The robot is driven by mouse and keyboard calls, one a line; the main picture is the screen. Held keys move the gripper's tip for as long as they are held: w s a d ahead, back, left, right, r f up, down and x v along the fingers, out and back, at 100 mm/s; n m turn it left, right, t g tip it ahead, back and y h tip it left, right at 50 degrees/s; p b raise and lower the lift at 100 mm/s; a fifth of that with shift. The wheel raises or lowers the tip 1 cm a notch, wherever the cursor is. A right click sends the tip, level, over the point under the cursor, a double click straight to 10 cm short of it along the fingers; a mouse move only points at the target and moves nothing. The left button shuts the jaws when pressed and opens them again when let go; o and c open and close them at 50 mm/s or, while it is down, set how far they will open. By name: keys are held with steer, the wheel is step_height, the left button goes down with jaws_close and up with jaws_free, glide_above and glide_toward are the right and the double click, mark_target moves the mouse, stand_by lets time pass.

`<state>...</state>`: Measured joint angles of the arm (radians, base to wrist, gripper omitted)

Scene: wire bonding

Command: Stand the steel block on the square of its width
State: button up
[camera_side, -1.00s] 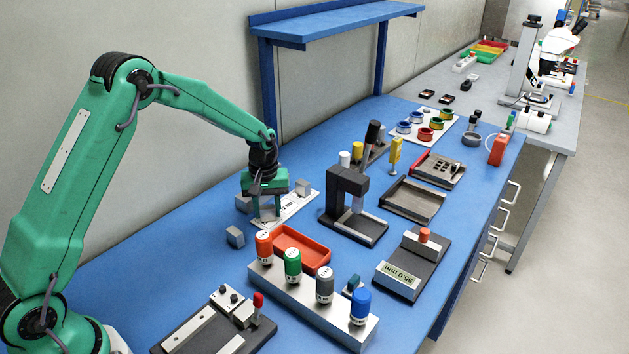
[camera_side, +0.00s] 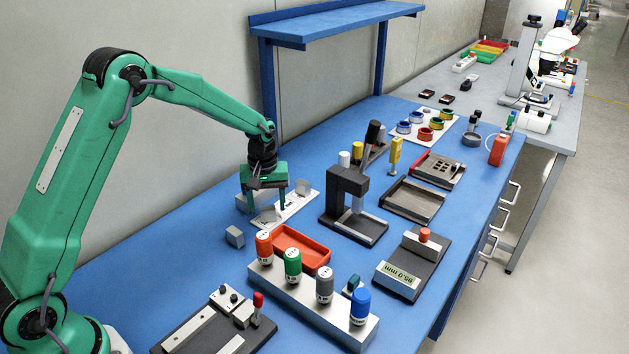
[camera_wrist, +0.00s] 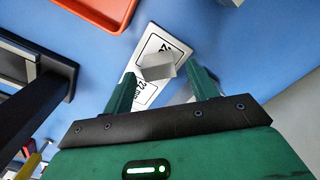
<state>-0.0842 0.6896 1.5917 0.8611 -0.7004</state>
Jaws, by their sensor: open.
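A white strip (camera_side: 296,206) with black-outlined printed squares lies on the blue bench; it also shows in the wrist view (camera_wrist: 150,42). A small grey steel block (camera_wrist: 157,67) sits on the strip between my fingers, apart from both in the wrist view. It covers part of one print; a "22 mm" label is readable beside it. In the side view this block (camera_side: 268,213) is small between the fingertips. My gripper (camera_side: 265,210) is open around it, fingers pointing down; it also shows in the wrist view (camera_wrist: 162,78). Whether the block fills its square exactly, I cannot tell.
A loose block (camera_side: 235,237) lies on the bench in front. An orange tray (camera_side: 302,252) is close by, and a dark press stand (camera_side: 347,205) stands to the right.

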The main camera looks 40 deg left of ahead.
mark_target(266, 208)
step_height(266, 208, up, 10)
stand_by(0.5)
steer(key=shift+r, duration=0.1)
stand_by(0.4)
steer(key=s+d+r+m+t, duration=0.3)
steer(key=s+r+m, duration=0.1)
steer(key=s+r, duration=0.85)
steer(key=s+d+f+m+t, duration=0.1)
steer(key=s+m, duration=0.4)
steer(key=s, duration=1.1)
steer(key=shift+s+d+t, duration=0.15)
steer(key=shift+s+t, duration=0.05)
steer(key=shift+t, duration=0.6)
